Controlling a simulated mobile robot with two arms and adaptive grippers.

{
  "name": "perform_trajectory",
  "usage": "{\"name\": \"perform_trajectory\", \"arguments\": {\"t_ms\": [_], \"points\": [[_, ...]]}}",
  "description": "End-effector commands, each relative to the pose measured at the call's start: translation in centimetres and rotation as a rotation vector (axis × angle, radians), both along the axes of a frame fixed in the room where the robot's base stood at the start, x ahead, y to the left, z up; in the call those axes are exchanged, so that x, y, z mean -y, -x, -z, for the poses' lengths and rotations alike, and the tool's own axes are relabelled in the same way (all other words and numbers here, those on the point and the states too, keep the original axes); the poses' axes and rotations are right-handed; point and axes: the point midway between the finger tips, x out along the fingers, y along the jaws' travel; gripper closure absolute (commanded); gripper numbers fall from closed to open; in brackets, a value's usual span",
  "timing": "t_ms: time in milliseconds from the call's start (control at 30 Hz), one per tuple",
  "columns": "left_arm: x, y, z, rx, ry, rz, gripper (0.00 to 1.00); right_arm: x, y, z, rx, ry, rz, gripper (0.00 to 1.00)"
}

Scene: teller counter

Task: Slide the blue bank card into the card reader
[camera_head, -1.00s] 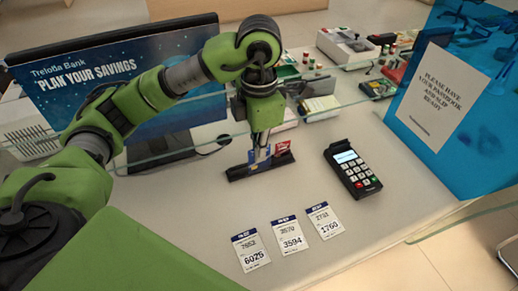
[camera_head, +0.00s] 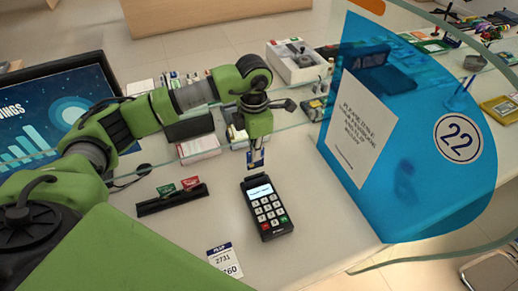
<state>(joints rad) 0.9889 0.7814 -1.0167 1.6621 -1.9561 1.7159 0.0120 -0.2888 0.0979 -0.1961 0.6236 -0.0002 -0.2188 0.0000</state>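The blue bank card (camera_head: 256,161) hangs upright below my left gripper (camera_head: 256,147), which is shut on it. The gripper and card are just behind the far end of the dark card reader (camera_head: 267,209). The reader lies on the counter with its lit screen and keypad facing up. Whether the card touches the reader's far end cannot be told from this angle. A black card rack (camera_head: 150,208) to the left holds a green card (camera_head: 166,189) and a red card (camera_head: 190,183). My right gripper is not in view.
A printed slip (camera_head: 224,259) lies in front of the reader. A large blue panel (camera_head: 430,190) with a notice and "22" stands at the right. A clear glass edge crosses behind the reader. A monitor (camera_head: 60,118) stands left, and boxes and stationery lie at the back.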

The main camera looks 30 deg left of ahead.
Motion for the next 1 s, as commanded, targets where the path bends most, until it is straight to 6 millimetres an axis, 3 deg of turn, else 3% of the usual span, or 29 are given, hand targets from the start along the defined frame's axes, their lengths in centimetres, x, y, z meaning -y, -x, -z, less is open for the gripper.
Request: {"name": "perform_trajectory", "arguments": {"t_ms": [400, 1000], "points": [[-0.2, -0.1, 1.1, 0.0, -0.003, 0.002, 1.0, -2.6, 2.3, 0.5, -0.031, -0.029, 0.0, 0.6], [-0.2, -0.1, 4.0, 0.0, -0.003, 0.002, 1.0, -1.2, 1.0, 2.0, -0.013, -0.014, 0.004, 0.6]]}}
